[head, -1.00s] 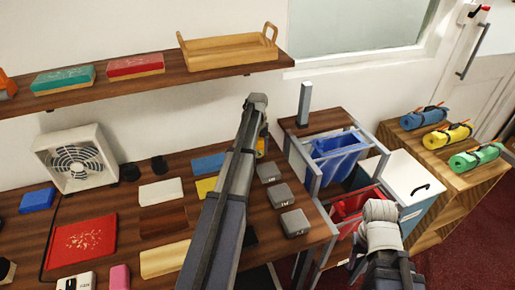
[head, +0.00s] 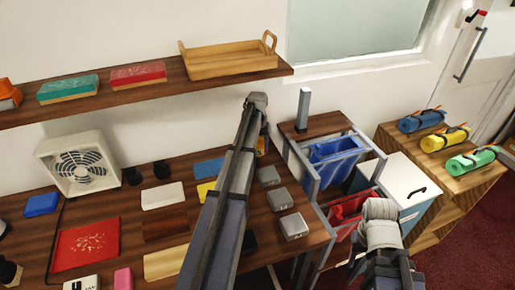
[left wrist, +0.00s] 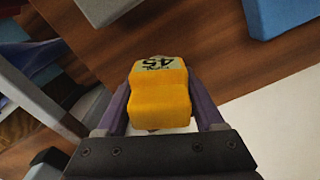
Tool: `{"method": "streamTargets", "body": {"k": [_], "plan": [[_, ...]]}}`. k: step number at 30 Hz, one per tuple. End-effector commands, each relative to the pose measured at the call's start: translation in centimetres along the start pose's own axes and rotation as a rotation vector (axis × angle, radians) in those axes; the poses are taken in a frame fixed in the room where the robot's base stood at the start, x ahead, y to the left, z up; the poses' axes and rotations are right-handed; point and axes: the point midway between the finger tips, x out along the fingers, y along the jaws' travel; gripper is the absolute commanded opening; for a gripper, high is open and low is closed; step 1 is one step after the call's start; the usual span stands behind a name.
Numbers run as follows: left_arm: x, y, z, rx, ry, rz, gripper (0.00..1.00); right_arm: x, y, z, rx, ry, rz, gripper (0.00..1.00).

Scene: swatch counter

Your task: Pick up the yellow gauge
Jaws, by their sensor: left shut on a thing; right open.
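The yellow gauge (left wrist: 160,98) sits between the two purple fingers of my left gripper (left wrist: 161,92) in the left wrist view. It is a stepped yellow block with a pale label reading 45. The fingers are shut on its sides. In the head view only a small yellow bit of the gauge (head: 261,145) shows beside my left arm, which hides most of the gripper. I cannot tell whether the gauge touches the counter. My right arm shows at the lower right of the head view, but its gripper is not visible.
Several grey blocks (head: 279,199) line the counter's (head: 215,253) right side. Coloured swatches, a red tray (head: 86,243) and a white fan (head: 80,162) lie to the left. A rack with blue (head: 335,149) and red bins (head: 350,210) stands to the right. A shelf (head: 150,91) runs above.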

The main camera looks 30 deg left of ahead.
Motion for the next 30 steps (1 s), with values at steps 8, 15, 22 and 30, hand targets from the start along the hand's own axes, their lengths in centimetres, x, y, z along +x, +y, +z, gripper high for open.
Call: {"method": "streamTargets", "body": {"k": [8,15,22,30], "plan": [[-4.6,0.0,0.0,0.000,0.000,0.000,0.00,-4.6,0.4,0.3,0.000,0.000,0.000,0.50],[-3.9,2.2,5.5,0.003,0.000,0.000,0.00,-3.9,0.4,0.2,0.000,0.000,0.000,0.50],[-3.9,4.8,11.2,0.002,0.000,0.000,0.00,-3.9,0.4,0.2,0.000,0.000,0.000,0.50],[-3.9,7.2,15.9,0.001,0.000,0.000,0.00,-3.9,0.4,0.2,0.000,0.000,0.000,0.50]]}}
